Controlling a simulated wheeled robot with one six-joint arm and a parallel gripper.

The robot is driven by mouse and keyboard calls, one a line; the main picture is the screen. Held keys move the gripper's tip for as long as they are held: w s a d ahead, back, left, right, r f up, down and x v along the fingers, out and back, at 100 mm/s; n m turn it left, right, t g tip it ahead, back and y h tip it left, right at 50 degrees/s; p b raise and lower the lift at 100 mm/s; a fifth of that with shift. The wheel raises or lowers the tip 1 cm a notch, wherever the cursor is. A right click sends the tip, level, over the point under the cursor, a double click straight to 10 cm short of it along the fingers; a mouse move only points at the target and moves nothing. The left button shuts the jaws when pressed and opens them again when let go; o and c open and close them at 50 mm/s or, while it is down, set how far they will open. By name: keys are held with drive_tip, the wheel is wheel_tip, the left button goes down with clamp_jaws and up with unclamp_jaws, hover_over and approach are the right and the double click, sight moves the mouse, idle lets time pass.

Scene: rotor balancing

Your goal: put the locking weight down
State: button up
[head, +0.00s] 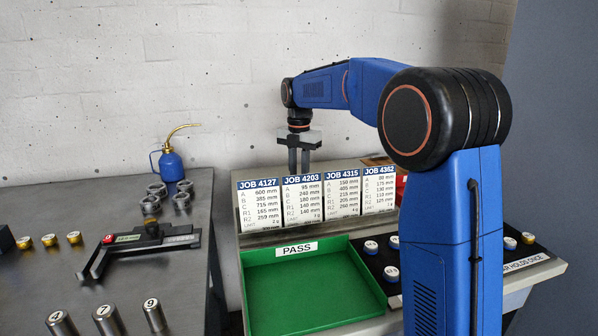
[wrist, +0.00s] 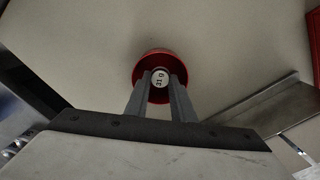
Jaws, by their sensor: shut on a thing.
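My gripper (head: 300,168) hangs fingers down behind the row of job cards in the head view. The cards hide what is below its fingertips. In the wrist view my gripper (wrist: 162,80) is shut on a small weight with a round white face (wrist: 159,78), which seems to read "21 g"; I take it as the locking weight. A round red shape (wrist: 160,55) surrounds it in that view. I cannot tell whether this is a dish below the weight or part of it, nor whether the weight touches anything.
Job cards (head: 316,200) stand behind the green PASS tray (head: 300,290), which is empty. Blue-and-white weights (head: 391,273) sit on a black strip beside it. The left table holds a blue oil can (head: 171,164), metal rings (head: 150,204), a black gauge (head: 140,245) and numbered cylinders (head: 107,320).

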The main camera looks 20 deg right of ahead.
drive_tip(key=o, duration=1.1)
drive_tip(key=shift+r, duration=3.5)
